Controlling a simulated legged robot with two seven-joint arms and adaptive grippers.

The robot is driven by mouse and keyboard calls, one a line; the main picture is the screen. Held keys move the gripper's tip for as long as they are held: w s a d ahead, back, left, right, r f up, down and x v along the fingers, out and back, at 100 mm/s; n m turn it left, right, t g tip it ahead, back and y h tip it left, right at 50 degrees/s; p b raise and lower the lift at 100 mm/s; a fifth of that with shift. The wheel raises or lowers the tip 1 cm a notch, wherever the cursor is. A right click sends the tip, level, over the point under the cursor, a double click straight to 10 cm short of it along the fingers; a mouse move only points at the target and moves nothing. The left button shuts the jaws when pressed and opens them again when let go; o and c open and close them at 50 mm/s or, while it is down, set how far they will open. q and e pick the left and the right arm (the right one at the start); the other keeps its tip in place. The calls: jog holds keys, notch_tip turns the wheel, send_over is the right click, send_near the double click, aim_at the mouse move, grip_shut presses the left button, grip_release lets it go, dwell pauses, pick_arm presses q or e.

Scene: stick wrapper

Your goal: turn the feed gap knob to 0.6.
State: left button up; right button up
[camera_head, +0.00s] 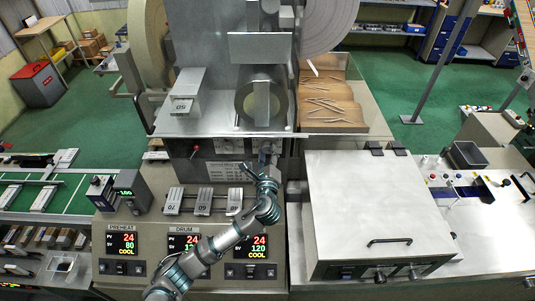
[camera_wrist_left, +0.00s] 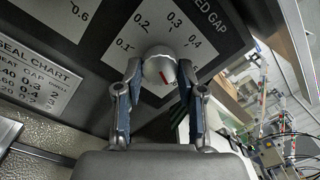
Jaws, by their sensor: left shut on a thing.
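The feed gap knob (camera_wrist_left: 160,68) is a round pale metal knob with a red mark, in the left wrist view. My left gripper (camera_wrist_left: 160,76) is shut on the knob, one finger on each side. In the head view, my left gripper (camera_head: 264,166) is at the machine's front, hiding the knob. My right gripper is not in view.
A seal chart (camera_wrist_left: 35,78) and another scale plate with 0.6 (camera_wrist_left: 68,15) lie left of the dial. A box with a handled lid (camera_head: 365,200) stands right.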

pick_arm(q)
jog(key=shift+f, duration=0.5)
jog(key=o, duration=0.9)
jog(key=shift+o, duration=1.2)
jog(key=shift+d, duration=0.1)
jog(key=shift+w+r, duration=0.1)
jog(key=shift+r, duration=0.1)
jog(key=s, duration=1.2)
jog(key=shift+f, duration=0.15)
